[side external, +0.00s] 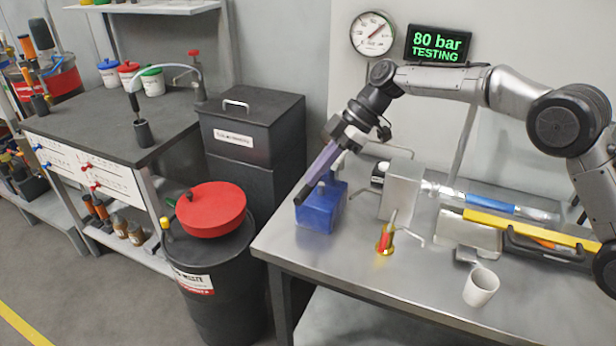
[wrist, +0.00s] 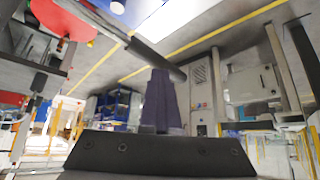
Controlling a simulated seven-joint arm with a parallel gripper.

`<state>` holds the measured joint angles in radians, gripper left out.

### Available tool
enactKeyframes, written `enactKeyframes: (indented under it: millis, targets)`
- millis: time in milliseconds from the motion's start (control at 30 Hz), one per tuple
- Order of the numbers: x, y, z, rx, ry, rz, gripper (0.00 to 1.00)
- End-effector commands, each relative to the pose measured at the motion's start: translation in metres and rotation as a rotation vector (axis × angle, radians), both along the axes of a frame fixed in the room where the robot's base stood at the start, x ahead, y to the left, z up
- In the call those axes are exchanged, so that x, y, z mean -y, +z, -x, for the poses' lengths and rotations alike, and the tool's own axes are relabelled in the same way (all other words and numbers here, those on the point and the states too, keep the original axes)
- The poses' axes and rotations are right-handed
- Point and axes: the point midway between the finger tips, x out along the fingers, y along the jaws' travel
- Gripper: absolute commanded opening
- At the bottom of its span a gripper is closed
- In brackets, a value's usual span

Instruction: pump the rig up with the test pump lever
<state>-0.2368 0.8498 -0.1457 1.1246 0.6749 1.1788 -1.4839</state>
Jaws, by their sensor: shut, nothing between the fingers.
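The blue test pump (side external: 322,208) stands at the left end of the steel bench. Its lever (side external: 302,193) has a dark grip, seen low beside the pump at my fingertips. In the wrist view the lever (wrist: 152,56) crosses just beyond my fingers, with a metal rod running to the upper left. My gripper (side external: 313,174) is shut and empty, its purple fingers pointing down and left over the pump. The fingertips (wrist: 160,76) overlap the grip; I cannot tell whether they touch. The green display (side external: 437,46) reads "80 bar TESTING". The gauge needle (side external: 375,31) points to the upper right.
A steel block (side external: 401,190) and a pipe with a blue band (side external: 487,202) lie right of the pump. A red-and-gold fitting (side external: 385,239) and white mug (side external: 481,287) stand in front. A black drum with a red lid (side external: 211,209) stands left of the bench.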

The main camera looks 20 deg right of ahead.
Motion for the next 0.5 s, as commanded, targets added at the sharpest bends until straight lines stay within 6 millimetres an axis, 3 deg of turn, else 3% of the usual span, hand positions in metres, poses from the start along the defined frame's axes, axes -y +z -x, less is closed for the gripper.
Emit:
enactKeyframes:
  millis: [267, 500]
  targets:
    - [0.004, -0.004, 0.000, -0.002, -0.001, 0.003, 0.00]
    - [0.030, 0.005, 0.002, -0.003, -0.003, 0.003, 0.00]
